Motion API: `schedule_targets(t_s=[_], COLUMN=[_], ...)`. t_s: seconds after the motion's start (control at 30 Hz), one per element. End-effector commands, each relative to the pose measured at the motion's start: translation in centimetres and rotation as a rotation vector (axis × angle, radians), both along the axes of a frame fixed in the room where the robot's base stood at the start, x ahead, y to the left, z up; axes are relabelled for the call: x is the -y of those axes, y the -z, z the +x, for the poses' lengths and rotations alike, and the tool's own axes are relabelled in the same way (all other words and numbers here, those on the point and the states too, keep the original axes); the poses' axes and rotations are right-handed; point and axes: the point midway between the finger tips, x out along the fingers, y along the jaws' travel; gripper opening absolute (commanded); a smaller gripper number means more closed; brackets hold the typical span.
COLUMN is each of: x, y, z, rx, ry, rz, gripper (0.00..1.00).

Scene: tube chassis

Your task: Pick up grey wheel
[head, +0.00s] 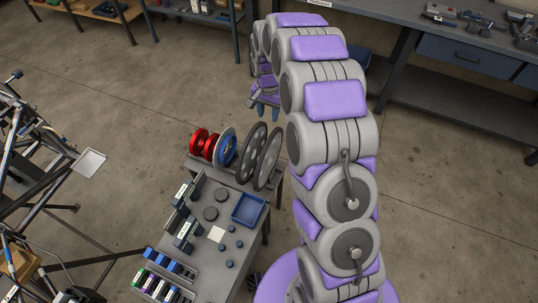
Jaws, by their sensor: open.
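Two large grey wheels stand upright on edge at the far right end of a small grey table (192,262). One is the dark grey wheel with holes (251,153); the other is the grey wheel to its right (267,160). Part of my gripper is hidden behind my arm links.
Red wheels (203,143) and a blue wheel (226,147) stand left of the grey ones. A blue tray (248,209), dark discs and small parts lie nearer on the table. A tube chassis (40,160) stands at left. Workbenches (465,110) line the back; open floor lies between.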

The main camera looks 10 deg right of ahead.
Motion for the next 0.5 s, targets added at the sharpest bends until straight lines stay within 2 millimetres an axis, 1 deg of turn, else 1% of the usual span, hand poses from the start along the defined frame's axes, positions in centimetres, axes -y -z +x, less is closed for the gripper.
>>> schedule_targets(t_s=[0.17, 0.27, 0.5], x=[0.1, 0.2, 0.4], y=[1.2, 2.6, 7.4], z=[0.3, 0.2, 0.2], rx=[0.003, 0.002, -0.001], ry=[0.004, 0.004, 0.002], rz=[0.0, 0.002, 0.003], gripper=[0.43, 0.43, 0.43])
